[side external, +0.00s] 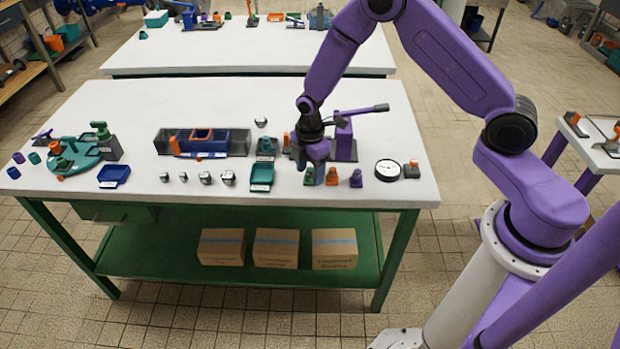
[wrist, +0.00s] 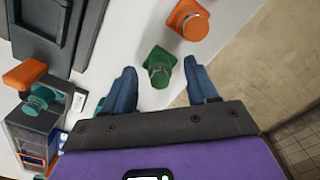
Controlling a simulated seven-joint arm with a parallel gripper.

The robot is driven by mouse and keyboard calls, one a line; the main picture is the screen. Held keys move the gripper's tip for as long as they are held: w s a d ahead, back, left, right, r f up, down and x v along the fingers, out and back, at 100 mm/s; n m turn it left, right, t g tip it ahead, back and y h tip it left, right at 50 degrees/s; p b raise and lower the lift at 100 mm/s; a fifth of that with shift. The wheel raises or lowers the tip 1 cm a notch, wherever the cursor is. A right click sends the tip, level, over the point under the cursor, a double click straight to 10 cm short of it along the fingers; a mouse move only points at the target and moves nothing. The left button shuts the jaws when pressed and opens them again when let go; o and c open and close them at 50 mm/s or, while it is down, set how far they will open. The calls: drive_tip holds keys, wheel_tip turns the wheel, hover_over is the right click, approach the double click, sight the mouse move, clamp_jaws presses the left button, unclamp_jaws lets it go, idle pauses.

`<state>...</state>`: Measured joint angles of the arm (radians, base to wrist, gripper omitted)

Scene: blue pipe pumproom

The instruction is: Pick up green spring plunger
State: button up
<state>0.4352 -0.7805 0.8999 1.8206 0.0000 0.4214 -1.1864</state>
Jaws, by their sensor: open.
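The green spring plunger (wrist: 158,62) stands on the white tabletop in the wrist view, between and just beyond the fingertips. In the side view only part of the green plunger (side external: 308,181) shows beside the fingers. My gripper (wrist: 160,76) is open, with one blue finger on each side of the plunger's line and nothing held. In the side view my gripper (side external: 316,174) points down at the front edge area of the table. I cannot tell its exact height above the plunger.
A similar orange plunger (wrist: 188,20) stands close by, with a purple one (side external: 356,179) further right. A round gauge (side external: 388,170) lies beyond. A teal tray (side external: 262,178) and an orange-handled fixture (wrist: 32,100) are left. The table's front edge is near.

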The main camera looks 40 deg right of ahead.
drive_tip(key=shift+f, duration=0.15)
clamp_jaws()
